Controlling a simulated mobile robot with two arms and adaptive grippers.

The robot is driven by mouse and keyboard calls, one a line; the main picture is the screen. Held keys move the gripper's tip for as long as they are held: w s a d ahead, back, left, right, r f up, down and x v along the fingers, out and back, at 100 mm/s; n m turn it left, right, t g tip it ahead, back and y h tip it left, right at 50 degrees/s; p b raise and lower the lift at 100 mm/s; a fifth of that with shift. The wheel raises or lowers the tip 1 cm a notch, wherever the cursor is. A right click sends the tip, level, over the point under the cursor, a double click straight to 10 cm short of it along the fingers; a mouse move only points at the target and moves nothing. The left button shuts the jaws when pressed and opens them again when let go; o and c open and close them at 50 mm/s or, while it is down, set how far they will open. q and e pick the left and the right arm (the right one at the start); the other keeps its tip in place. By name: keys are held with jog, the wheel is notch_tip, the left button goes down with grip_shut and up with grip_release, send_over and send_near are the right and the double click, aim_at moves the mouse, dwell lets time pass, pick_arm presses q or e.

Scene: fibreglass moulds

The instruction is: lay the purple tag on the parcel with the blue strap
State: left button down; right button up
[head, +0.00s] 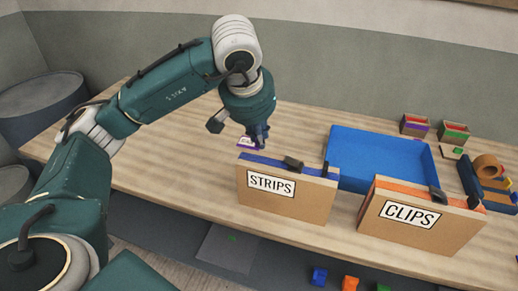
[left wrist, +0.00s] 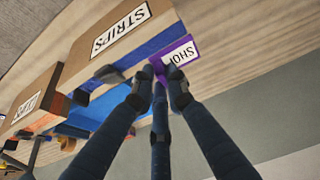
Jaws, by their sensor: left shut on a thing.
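My left gripper (head: 258,140) is shut on the purple tag (head: 245,143), above the table and behind-left of the STRIPS box. In the left wrist view the tag (left wrist: 184,53) has a purple border and a white face with letters starting "SHO"; the fingers (left wrist: 160,85) pinch its edge. My right gripper is not in view.
A CLIPS box (head: 410,235) with an orange top stands to the right. A blue tray (head: 385,150) lies behind both boxes. Small boxes with coloured contents (head: 414,126) and an orange roll (head: 487,166) are at the right. The table's left part (head: 190,165) is clear.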

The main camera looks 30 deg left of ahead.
pick_arm(q)
jog(key=shift+f, duration=2.3)
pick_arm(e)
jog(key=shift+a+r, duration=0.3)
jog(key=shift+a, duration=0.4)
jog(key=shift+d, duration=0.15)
pick_arm(q)
jog(key=shift+f, duration=0.1)
jog(key=c, duration=1.7)
grip_release()
jog(key=shift+c, duration=0.2)
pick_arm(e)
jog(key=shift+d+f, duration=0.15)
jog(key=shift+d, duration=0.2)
